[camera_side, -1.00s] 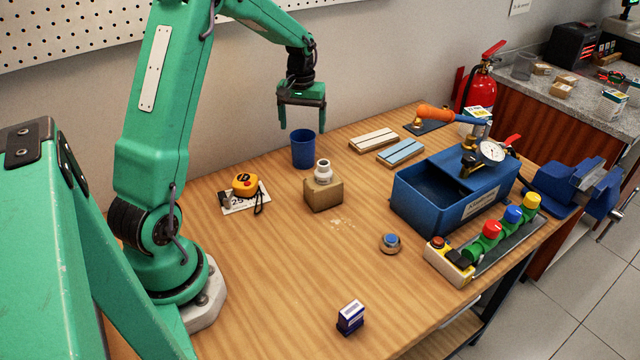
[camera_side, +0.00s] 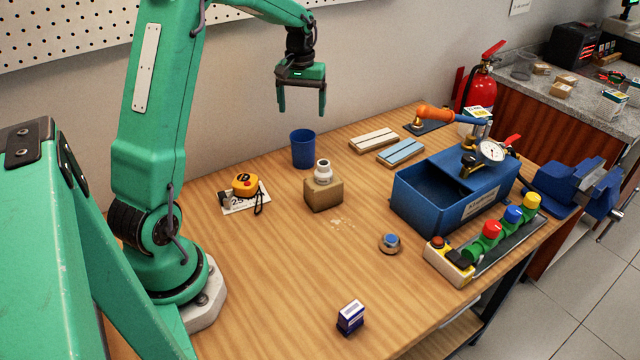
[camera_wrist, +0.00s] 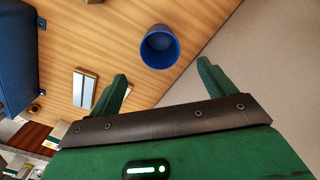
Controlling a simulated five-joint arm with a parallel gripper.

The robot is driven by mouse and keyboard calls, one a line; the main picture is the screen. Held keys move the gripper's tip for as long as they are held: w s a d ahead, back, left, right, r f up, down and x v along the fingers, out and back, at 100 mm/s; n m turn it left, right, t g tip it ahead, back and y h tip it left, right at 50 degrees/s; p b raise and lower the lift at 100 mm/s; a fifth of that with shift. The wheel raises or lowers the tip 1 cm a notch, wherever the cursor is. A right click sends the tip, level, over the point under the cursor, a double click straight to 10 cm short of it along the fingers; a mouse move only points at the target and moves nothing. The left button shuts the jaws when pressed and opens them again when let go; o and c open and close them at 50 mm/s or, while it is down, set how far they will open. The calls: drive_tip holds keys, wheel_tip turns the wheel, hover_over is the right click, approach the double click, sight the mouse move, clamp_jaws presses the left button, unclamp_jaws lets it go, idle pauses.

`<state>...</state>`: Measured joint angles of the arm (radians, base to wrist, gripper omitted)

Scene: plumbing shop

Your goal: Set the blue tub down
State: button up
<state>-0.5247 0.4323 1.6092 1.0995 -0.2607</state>
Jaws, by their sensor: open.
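The blue tub (camera_side: 304,150) stands upright on the wooden bench near the wall, behind the cardboard block. It also shows in the wrist view (camera_wrist: 160,47), its open mouth facing the camera, beyond the fingertips. My gripper (camera_side: 302,113) is open and empty above the tub, with clear space between its fingertips and the rim. In the wrist view its two fingers (camera_wrist: 162,70) are spread apart with nothing between them.
A cardboard block (camera_side: 323,193) with a white fitting on top stands just in front of the tub. A tape measure (camera_side: 245,184) lies to the left. The front middle of the bench is mostly clear.

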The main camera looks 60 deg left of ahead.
drive_tip(key=s+d+r+m+t, duration=0.25)
drive_tip(key=s+d+r, duration=0.3)
drive_tip(key=d, duration=0.45)
drive_tip(key=s+d+r+m+t, duration=0.1)
drive_tip(key=s+d+r+m, duration=0.4)
drive_tip(key=d, duration=0.4)
drive_tip(key=s+d+f+m+t, duration=0.1)
drive_tip(key=s+d+t, duration=0.1)
drive_tip(key=s+d, duration=0.3)
drive_tip(key=s, duration=0.4)
drive_tip(key=shift+d+f, duration=0.15)
